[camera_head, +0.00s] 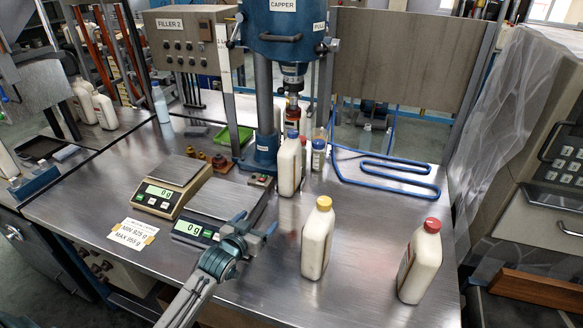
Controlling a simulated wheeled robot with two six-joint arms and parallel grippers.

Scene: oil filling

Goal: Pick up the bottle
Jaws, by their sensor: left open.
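Several white bottles with coloured caps stand upright on the metal bench (370,290). A yellow-capped bottle (317,244) stands at the front middle. A red-capped bottle (420,266) stands to its right, near the bench's front right edge. A blue-capped bottle (289,167) stands farther back, beside the capper. My left gripper (255,224) is open and empty above the bench, in front of the scales and to the left of the yellow-capped bottle, apart from it. My right gripper is not in view.
The blue capper (284,28) rises at the back. Two scales, one beige (161,196) and one dark (190,233), sit left of my gripper. A blue tube rack (385,184) lies at the back right. Bare bench lies between the yellow-capped and red-capped bottles.

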